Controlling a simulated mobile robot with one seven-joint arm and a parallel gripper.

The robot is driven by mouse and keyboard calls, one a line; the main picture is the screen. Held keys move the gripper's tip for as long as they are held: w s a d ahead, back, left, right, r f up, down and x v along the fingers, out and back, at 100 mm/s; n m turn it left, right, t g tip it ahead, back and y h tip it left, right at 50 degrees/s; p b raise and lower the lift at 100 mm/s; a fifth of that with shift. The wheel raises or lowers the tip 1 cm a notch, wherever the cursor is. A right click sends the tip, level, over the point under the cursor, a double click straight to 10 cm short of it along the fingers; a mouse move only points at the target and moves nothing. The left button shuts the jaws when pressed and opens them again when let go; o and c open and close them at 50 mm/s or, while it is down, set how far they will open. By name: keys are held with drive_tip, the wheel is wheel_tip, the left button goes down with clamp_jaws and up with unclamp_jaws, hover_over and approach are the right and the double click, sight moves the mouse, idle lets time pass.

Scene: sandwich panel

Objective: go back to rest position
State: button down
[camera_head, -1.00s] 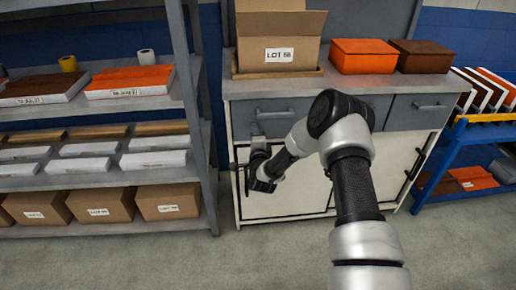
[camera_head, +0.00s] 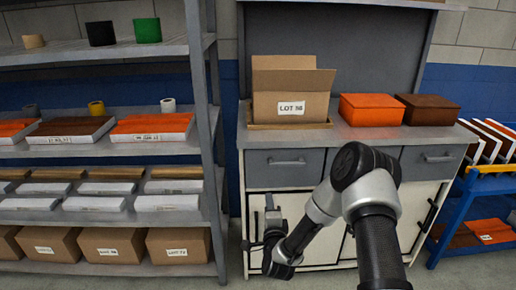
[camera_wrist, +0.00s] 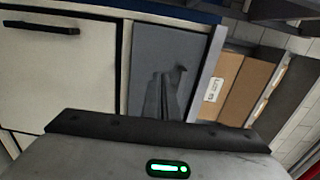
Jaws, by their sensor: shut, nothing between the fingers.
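My gripper (camera_head: 256,240) is in front of the cabinet's left white door, below the left drawer, in the head view. It is shut, with nothing seen in it. My arm bends down and left to it from an elbow at the right. The wrist view shows the gripper's dark edge and a green light on its housing along the bottom. The fingertips are hard to make out there.
The white-doored cabinet (camera_head: 318,211) carries an open carton (camera_head: 286,88), an orange box (camera_head: 371,110) and a brown box (camera_head: 430,110). A grey shelf rack (camera_head: 205,110) stands left, a blue rack (camera_head: 450,215) right. Cartons (camera_wrist: 245,88) show in the wrist view.

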wheel_tip(320, 180, up, 10)
drive_tip(key=a+n+g+y, duration=0.2)
drive_tip(key=n+g, duration=0.1)
drive_tip(key=n, duration=0.4)
drive_tip(key=s+d+r+n+g+h, duration=0.1)
drive_tip(key=s+d+r+n+g, duration=0.25)
drive_tip(key=s+r+n, duration=0.4)
drive_tip(key=s+d+r+n+g+h, duration=0.1)
drive_tip(key=s+d+r+n+g, duration=0.2)
drive_tip(key=s, duration=1.3)
drive_tip(key=s+d+r+g, duration=0.25)
drive_tip(key=s+r, duration=0.25)
drive_tip(key=s, duration=1)
wheel_tip(320, 180, up, 25)
drive_tip(key=p, duration=2.4)
drive_tip(key=shift+s+a+f+p, duration=0.15)
drive_tip(key=shift+s+p, duration=0.1)
drive_tip(key=shift+p, duration=0.1)
